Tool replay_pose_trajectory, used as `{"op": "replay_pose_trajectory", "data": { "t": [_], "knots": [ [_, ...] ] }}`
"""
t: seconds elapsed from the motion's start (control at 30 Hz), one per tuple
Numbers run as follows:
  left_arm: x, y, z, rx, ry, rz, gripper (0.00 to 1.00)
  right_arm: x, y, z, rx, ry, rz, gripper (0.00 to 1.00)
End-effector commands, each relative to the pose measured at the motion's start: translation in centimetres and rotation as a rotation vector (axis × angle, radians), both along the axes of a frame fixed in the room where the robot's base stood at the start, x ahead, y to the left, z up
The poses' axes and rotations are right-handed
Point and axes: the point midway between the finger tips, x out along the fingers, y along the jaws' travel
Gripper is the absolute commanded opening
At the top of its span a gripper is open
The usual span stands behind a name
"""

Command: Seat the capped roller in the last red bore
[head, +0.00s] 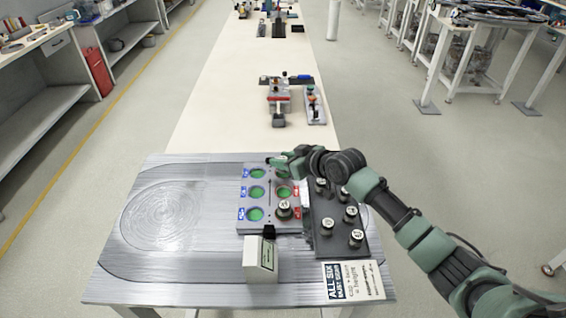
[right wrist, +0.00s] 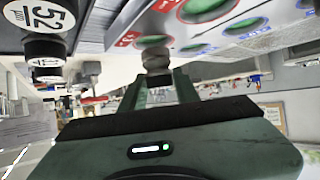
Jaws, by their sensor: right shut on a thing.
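The bore plate (head: 246,224) lies on the metal-topped table. Its left column has blue-marked green bores (head: 256,191); its right column is red-marked. A capped roller (head: 284,209) stands in the near red bore, and the middle red bore (head: 283,192) shows green and looks empty. My left gripper is out of view.
A dark tray (head: 329,243) with several capped rollers stands right of the plate, beneath my right arm. A white block (head: 260,262) and a printed card (head: 352,281) are at the front. The table's left side is clear. More fixtures (head: 280,97) stand on the bench beyond.

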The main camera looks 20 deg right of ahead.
Motion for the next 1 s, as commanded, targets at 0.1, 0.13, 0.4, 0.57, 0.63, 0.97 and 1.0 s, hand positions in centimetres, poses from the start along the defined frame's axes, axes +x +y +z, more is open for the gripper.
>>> {"op": "replay_pose_trajectory", "data": {
  "t": [0.1,0.13,0.4,0.57,0.63,0.97,1.0],
  "knots": [
    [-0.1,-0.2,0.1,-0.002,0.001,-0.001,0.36,0.0,0.0,-1.2,0.0,-0.002,-0.001,0.0],
    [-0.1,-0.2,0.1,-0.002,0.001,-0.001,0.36,0.0,0.0,-1.4,0.001,-0.003,-0.001,0.0],
    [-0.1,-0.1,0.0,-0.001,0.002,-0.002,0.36,0.1,0.0,-1.5,0.001,-0.004,0.0,0.0],
    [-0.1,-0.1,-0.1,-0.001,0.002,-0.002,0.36,0.0,0.0,-1.9,0.0,-0.002,0.0,0.39],
    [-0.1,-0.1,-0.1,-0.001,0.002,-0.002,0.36,0.0,0.0,-1.9,0.0,-0.002,0.0,0.53],
    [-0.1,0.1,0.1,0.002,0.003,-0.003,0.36,0.0,0.0,-1.6,0.0,-0.002,0.0,0.53],
    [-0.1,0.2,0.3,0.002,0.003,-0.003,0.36,0.0,0.0,-1.3,0.0,-0.002,0.0,0.53]
  ]
}}
